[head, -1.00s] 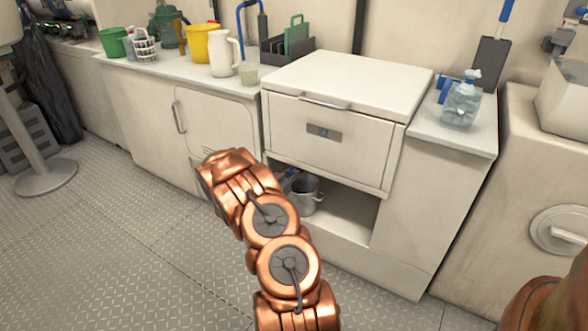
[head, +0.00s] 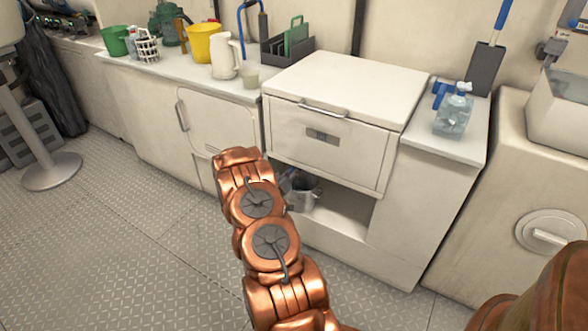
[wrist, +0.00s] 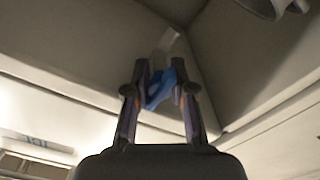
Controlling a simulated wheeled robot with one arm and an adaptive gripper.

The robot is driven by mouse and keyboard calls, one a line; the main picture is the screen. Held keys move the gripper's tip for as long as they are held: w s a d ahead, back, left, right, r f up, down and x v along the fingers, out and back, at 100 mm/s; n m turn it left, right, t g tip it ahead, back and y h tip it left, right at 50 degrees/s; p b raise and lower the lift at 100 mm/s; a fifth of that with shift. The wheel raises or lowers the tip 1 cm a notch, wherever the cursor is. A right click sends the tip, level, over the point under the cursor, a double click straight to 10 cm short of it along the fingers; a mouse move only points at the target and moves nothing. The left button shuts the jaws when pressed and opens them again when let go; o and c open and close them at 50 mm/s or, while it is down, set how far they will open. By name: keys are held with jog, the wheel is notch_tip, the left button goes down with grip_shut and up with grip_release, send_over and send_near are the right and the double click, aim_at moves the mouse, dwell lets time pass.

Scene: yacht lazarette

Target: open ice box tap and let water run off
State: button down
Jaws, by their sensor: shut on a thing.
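The white ice box (head: 345,145) stands against the wall with its lid shut. Below its front panel is an open recess. A grey metal pot (head: 304,194) stands in the recess, partly hidden by my arm; part of it also shows in the wrist view (wrist: 262,8). In the wrist view the blue tap handle (wrist: 160,90) is between the fingertips of my gripper (wrist: 161,84). The gripper is shut on it. In the head view my arm hides the gripper and most or all of the tap. I see no running water.
A counter at left holds a yellow bucket (head: 202,43), a white jug (head: 225,56), a green pot (head: 115,41) and a wire basket (head: 147,46). A clear bottle (head: 453,110) stands on the right counter. The metal floor (head: 130,240) at left is clear.

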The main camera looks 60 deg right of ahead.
dwell(0.3)
jog(key=c, duration=1)
grip_release()
jog(key=shift+o, duration=0.2)
jog(key=shift+f+b, duration=0.1)
jog(key=shift+b, duration=0.2)
jog(key=shift+f+m+b, duration=0.15)
jog(key=shift+m+b, duration=0.45)
jog(key=shift+b, duration=0.25)
jog(key=m+b, duration=0.4)
jog(key=b, duration=0.2)
jog(key=shift+m+b, duration=0.5)
jog(key=shift+b, duration=0.05)
